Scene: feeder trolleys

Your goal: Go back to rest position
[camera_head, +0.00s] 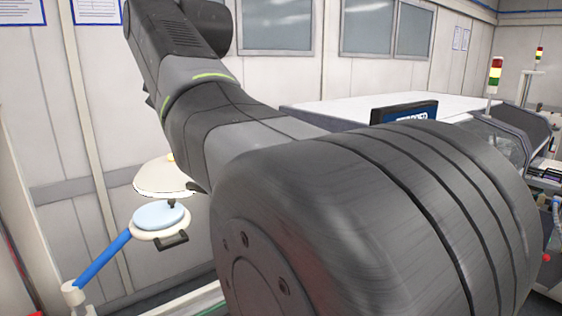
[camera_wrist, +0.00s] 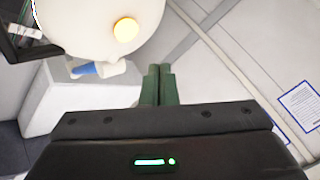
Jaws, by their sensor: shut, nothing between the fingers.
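My gripper (camera_wrist: 159,85) shows in the wrist view, with its two green fingers close together and nothing between them. It points toward a pale wall and a round cream lamp-like head (camera_wrist: 90,22). In the head view my grey arm fills the middle and right of the picture, and my gripper is hidden there.
A cream lamp or magnifier (camera_head: 163,178) with a blue arm (camera_head: 103,258) stands left of my arm, close by. A white-topped machine (camera_head: 330,108) and a signal tower (camera_head: 495,75) stand behind and right. Pale walls with windows (camera_head: 275,25) lie behind.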

